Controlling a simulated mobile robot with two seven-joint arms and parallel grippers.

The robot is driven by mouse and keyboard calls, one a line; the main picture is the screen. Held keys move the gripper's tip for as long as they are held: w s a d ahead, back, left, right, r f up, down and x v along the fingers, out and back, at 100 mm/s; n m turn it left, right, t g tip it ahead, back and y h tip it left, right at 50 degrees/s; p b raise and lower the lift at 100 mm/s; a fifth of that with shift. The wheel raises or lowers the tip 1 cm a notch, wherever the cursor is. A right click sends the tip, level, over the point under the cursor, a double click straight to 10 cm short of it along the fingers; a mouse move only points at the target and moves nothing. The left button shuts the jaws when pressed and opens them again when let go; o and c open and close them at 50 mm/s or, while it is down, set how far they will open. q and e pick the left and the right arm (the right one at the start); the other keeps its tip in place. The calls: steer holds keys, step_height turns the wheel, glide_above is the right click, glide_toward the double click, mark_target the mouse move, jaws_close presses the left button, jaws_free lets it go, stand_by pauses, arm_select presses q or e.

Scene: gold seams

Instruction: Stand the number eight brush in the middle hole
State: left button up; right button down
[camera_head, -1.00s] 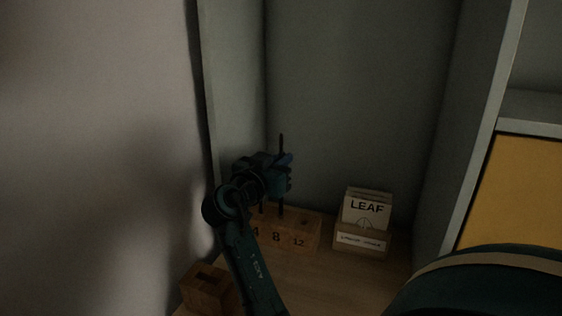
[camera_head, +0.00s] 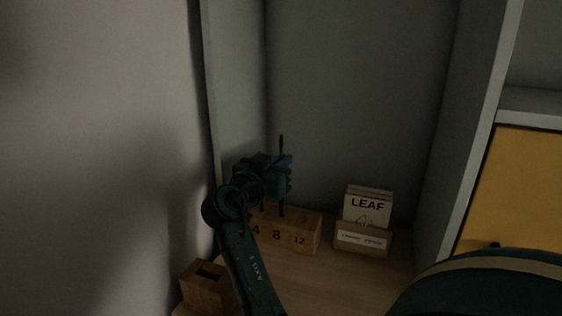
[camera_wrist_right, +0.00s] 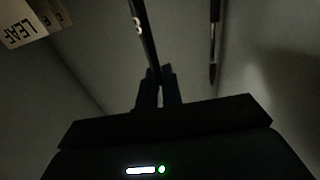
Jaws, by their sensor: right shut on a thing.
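My right gripper (camera_head: 281,178) is shut on a thin dark brush (camera_head: 281,146), held upright. In the right wrist view a pale 8 shows on the brush (camera_wrist_right: 140,28), between the fingertips (camera_wrist_right: 158,88). A wooden block (camera_head: 309,227) marked 4, 8 and 12 stands on the shelf below. The brush's lower end meets the block's top edge in the picture, above the 8. I cannot tell whether it is inside the middle hole. A second dark brush (camera_wrist_right: 213,45) shows apart in the wrist view; its lower shaft (camera_head: 262,208) shows above the 4. My left gripper is not in view.
A wooden holder (camera_head: 362,239) with LEAF cards (camera_head: 367,207) stands right of the block. A wooden box (camera_head: 204,291) with a slot lies at the lower left, close to my arm. Grey walls rise behind and left. Bare wood shows in front of the block.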

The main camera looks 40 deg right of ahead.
mark_target(282, 144)
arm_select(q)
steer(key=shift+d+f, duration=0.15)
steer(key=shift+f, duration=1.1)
arm_select(e)
steer(key=shift+s+d+f, duration=0.1)
steer(key=shift+d+f, duration=0.05)
steer(key=shift+f, duration=0.25)
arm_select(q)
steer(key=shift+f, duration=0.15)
arm_select(e)
steer(key=shift+f, duration=0.1)
steer(key=r, duration=0.1)
steer(key=r+p, duration=0.1)
steer(key=r, duration=0.1)
steer(key=r+p, duration=0.1)
steer(key=shift+w+d+r, duration=0.25)
steer(key=shift+w+r, duration=0.1)
steer(key=shift+r, duration=0.05)
arm_select(q)
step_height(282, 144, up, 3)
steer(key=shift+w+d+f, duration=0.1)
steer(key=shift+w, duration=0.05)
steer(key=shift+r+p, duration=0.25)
steer(key=shift+p, duration=0.05)
